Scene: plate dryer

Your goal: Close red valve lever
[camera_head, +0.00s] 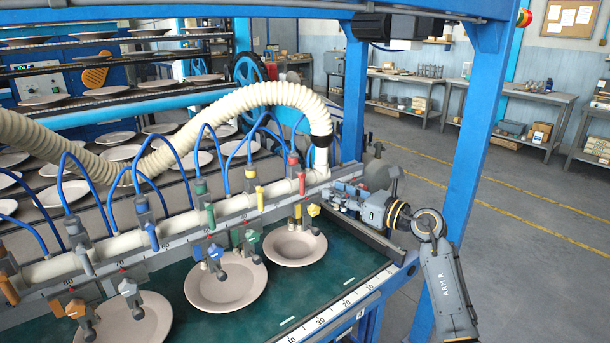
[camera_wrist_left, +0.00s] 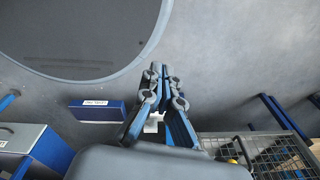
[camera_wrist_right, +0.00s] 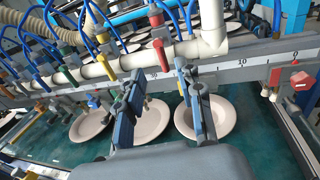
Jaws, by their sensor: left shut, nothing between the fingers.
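The lever also shows in the right wrist view (camera_wrist_right: 159,53), pointing downward. My right gripper (camera_head: 333,197) is just right of the lever in the head view. In the right wrist view my right gripper (camera_wrist_right: 161,72) has its fingers apart, and the lever appears beyond the gap between the tips, not gripped. My left gripper (camera_wrist_left: 163,72) is shut and empty, facing a grey floor away from the valves; it is outside the head view.
A yellow lever (camera_head: 259,198) and a green lever (camera_head: 210,215) hang left of the red one. Blue hoses arch over the pipe. Plates (camera_head: 295,245) lie below on the green belt (camera_head: 330,265). A blue post (camera_head: 470,140) stands right of the machine.

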